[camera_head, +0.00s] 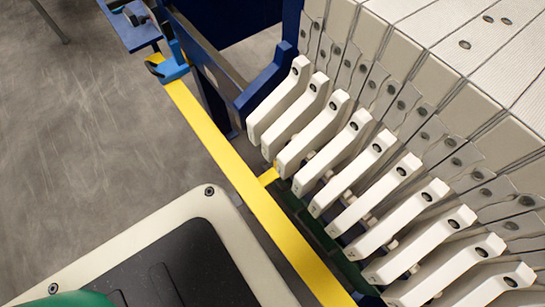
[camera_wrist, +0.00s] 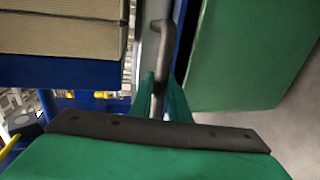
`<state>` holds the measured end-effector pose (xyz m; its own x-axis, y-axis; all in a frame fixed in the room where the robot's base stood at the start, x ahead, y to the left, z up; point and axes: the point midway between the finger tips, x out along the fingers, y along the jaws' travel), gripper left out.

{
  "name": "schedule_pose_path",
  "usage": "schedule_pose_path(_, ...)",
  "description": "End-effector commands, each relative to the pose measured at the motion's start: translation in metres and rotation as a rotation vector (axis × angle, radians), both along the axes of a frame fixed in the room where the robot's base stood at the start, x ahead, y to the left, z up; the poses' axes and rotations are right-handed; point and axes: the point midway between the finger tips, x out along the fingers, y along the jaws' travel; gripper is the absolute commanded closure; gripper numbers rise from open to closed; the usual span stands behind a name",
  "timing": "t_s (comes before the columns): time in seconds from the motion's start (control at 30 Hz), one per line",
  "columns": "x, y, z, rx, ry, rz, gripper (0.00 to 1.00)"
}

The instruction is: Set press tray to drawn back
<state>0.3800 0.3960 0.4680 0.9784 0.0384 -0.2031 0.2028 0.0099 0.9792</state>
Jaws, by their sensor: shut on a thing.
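My gripper (camera_wrist: 160,90) shows in the wrist view as two narrow green fingers beyond a dark plate. The fingers are shut on a dark bent handle (camera_wrist: 160,38), which runs up from between them. A large green panel (camera_wrist: 245,55), which looks like the press tray, fills the right of the wrist view beside the handle. Where the handle joins it is not clear. In the head view, a strip of dark green (camera_head: 312,228) shows below the press plates, mostly hidden by the plate arms and the yellow rail. My gripper is not visible in the head view.
Pale filter plates (camera_head: 440,90) with protruding white arms (camera_head: 345,145) fill the right of the head view. A yellow rail (camera_head: 225,150) runs diagonally beside them, with a blue frame (camera_head: 275,85) behind. Bare grey floor (camera_head: 90,120) lies to the left.

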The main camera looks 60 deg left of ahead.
Motion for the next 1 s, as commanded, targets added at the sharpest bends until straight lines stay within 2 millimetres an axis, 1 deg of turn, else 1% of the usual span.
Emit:
schedule_pose_path(0.03,-0.0024,0.0042,0.0009,0.003,0.000,0.005,1.00)
schedule_pose_path(0.37,-0.0030,0.0048,0.0009,0.003,0.000,0.006,1.00)
schedule_pose_path(0.4,-0.0030,0.0048,0.0009,0.003,0.000,0.006,0.82)
schedule_pose_path(0.47,-0.0028,0.0045,0.0007,0.003,0.000,0.006,0.68)
schedule_pose_path(0.5,-0.0025,0.0040,0.0007,0.003,0.000,0.005,0.66)
schedule_pose_path(0.8,-0.0012,0.0017,0.0002,0.001,0.000,0.002,0.66)
schedule_pose_path(1.0,-0.0078,0.0023,0.0020,0.000,-0.001,0.002,0.66)
